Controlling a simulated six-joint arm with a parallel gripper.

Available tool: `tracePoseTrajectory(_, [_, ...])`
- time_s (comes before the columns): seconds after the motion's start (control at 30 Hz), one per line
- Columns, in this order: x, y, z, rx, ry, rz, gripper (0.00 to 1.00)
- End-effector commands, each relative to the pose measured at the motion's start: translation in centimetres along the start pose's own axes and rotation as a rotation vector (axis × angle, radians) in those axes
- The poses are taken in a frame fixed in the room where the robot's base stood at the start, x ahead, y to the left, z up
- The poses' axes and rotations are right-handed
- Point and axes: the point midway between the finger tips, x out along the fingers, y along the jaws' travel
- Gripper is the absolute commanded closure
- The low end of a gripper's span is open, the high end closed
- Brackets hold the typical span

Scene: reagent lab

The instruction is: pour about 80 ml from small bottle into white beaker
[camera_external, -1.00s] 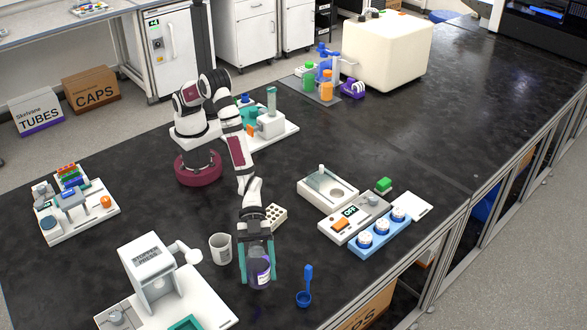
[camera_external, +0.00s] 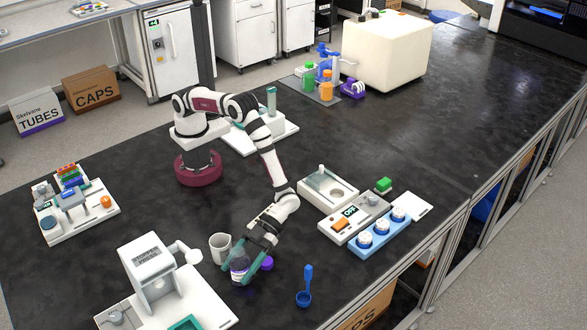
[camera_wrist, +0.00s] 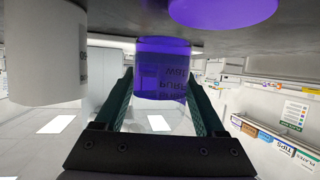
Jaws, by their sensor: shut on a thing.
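The small bottle (camera_external: 239,266), clear with a label and purple liquid, is between the fingers of my gripper (camera_external: 240,274). My gripper is shut on it and comes in slantwise from the upper right. In the wrist view the bottle (camera_wrist: 162,75) sits between both green fingers (camera_wrist: 160,88); its printing appears upside down. The bottle looks near upright, close to the table; I cannot tell if it touches it. The white beaker (camera_external: 220,248) stands upright just left of and behind the bottle. It also shows large at the left of the wrist view (camera_wrist: 45,55). The beaker's inside is unclear.
A purple round cap (camera_external: 266,263) lies on the table just right of the bottle. A white machine (camera_external: 150,270) stands at the front left. A scale and hotplate (camera_external: 350,218) are at the right. The front middle is clear.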

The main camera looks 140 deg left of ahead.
Motion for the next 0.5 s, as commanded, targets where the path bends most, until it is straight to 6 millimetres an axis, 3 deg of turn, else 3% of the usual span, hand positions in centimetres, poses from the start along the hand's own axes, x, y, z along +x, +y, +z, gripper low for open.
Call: tracePoseTrajectory(0.5, [-0.16, 0.13, -0.18, 0.09, 0.025, -0.041, 0.95])
